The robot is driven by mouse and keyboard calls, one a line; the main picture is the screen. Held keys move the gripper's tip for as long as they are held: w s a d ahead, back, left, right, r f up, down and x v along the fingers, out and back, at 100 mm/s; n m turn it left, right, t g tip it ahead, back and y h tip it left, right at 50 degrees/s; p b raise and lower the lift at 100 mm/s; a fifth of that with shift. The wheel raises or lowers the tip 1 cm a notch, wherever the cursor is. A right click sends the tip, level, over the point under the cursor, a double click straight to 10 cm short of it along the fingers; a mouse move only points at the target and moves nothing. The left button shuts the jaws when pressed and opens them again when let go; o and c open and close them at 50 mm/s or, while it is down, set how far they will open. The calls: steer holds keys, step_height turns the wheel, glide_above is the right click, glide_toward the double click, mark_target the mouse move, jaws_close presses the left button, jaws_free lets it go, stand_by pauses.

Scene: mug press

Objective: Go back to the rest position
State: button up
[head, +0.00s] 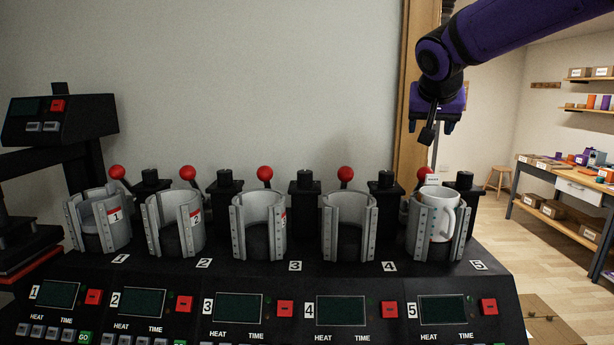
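My gripper (428,133) hangs from the purple arm at the upper right, above the mug press (335,268). Its fingers point down and look apart, with nothing seen between them, though the view is small and dark. A white mug (434,215) stands upright in press station 5, inside the grey clamp (467,234), with its handle toward the right front. My gripper is above this mug and clear of it.
Several red-knobbed levers (265,173) stand up behind the stations, the one at station 5 (424,173) close below my gripper. A wooden post (416,90) rises behind my gripper. Another dark machine (60,120) is at the left. A workbench (575,185) and a stool (500,178) are far right.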

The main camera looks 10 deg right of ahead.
steer(key=s+a+f+n+g+y, duration=0.1)
steer(key=s+a+f, duration=0.4)
steer(key=s, duration=0.7)
steer(key=s+a+f+n+g+y, duration=0.1)
steer(key=s+a+f+n+y, duration=0.2)
steer(key=s, duration=1)
steer(key=a+f+n, duration=0.2)
steer(key=a+f, duration=0.1)
steer(key=f, duration=0.1)
steer(key=shift+y, duration=0.4)
steer(key=shift+s+f, duration=0.1)
